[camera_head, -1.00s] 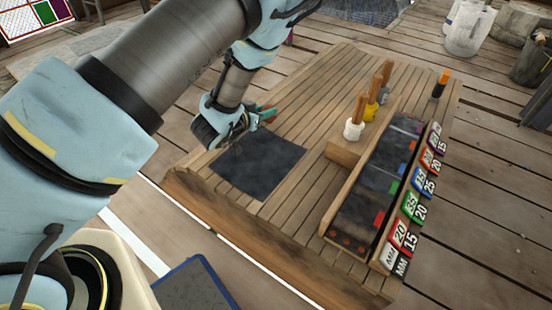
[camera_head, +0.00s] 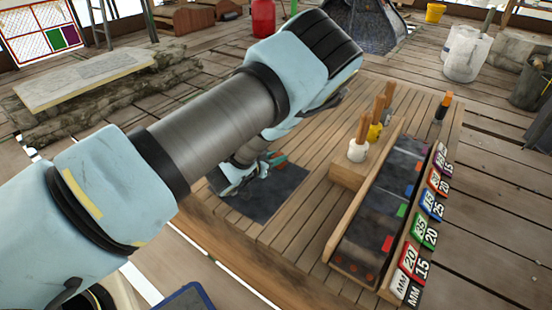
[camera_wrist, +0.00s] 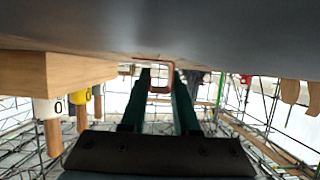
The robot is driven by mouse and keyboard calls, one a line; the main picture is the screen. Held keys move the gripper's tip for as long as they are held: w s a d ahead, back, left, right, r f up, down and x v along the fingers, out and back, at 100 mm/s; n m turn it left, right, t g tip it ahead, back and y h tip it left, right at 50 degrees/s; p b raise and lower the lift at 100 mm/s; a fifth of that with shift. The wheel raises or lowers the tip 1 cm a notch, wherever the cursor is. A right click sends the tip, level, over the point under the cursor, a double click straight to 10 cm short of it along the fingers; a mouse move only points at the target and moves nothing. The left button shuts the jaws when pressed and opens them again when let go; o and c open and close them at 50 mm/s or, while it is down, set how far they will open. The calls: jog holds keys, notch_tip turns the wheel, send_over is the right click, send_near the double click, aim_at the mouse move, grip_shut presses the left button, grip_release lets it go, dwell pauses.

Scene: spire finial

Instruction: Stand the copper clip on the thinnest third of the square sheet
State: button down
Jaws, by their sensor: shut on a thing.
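The dark square sheet (camera_head: 275,193) lies on the planked wooden table, partly hidden by my arm. In the upside-down wrist view, a dark grey surface (camera_wrist: 200,30) fills the top. My gripper (camera_wrist: 160,80) has green fingers. It is shut on the copper clip (camera_wrist: 160,89), a small squared loop that shows between the fingertips, close to the grey surface. I cannot tell whether the clip touches that surface. In the head view my gripper (camera_head: 276,159) is low over the sheet's far part, and the clip is hidden there. Differences in sheet thickness cannot be made out.
A wooden block (camera_head: 347,172) with several wooden-handled tools in pots stands right of the sheet. Beyond it is a long tray (camera_head: 340,230) with a dark strip and coloured marks, lined by number tags (camera_head: 431,207). Bare planks (camera_head: 300,120) lie behind the sheet.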

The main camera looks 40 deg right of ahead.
jog(key=shift+s+a+f+b, duration=0.1)
jog(key=shift+f+b, duration=0.2)
jog(key=shift+f, duration=0.3)
jog(key=c, duration=0.7)
grip_release()
jog(key=shift+f, duration=0.1)
jog(key=shift+o, duration=0.2)
jog(key=shift+r, duration=0.4)
jog(key=v, duration=0.4)
jog(key=p+v, duration=0.1)
jog(key=v, duration=0.3)
jog(key=p+v, duration=0.1)
jog(key=v, duration=0.3)
jog(key=shift+r, duration=0.35)
